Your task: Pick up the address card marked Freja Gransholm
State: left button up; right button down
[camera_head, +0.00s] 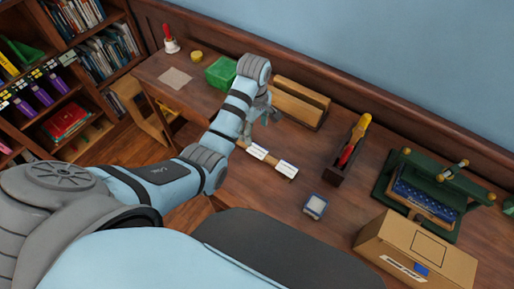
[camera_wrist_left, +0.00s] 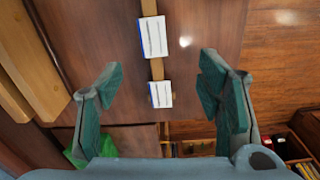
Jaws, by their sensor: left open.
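Two white cards with lines of print stand out on a narrow wooden strip on the desk: one card (camera_head: 257,151) nearer my left gripper and one card (camera_head: 286,168) farther along. The print is too small to read, so I cannot tell which is marked Freja Gransholm. My left gripper (camera_head: 262,112) is open and empty above the strip's far left end, which the arm partly hides. In the left wrist view, a lower card (camera_wrist_left: 160,94) lies between the spread green-padded fingers (camera_wrist_left: 160,70), and an upper card (camera_wrist_left: 153,37) lies beyond them. My right gripper is out of view.
A wooden rack (camera_head: 299,104) and a green box (camera_head: 221,73) stand behind the strip. A dark holder with a red and yellow tool (camera_head: 350,150), a small blue-framed block (camera_head: 315,206), a cardboard box (camera_head: 415,255) and a green press (camera_head: 425,190) are to the right.

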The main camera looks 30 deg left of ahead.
aim_at(257, 151)
pick_arm(q)
jog(key=shift+n, duration=0.6)
jog(key=f+b, duration=0.1)
jog(key=f, duration=0.3)
jog(key=w+f+b, duration=0.1)
jog(key=f, duration=0.3)
jog(key=f+b, duration=0.1)
jog(key=f, duration=0.3)
jog(key=shift+w+d, duration=0.1)
jog(key=shift+w, duration=0.1)
jog(key=shift+f, duration=0.2)
jog(key=c, duration=0.9)
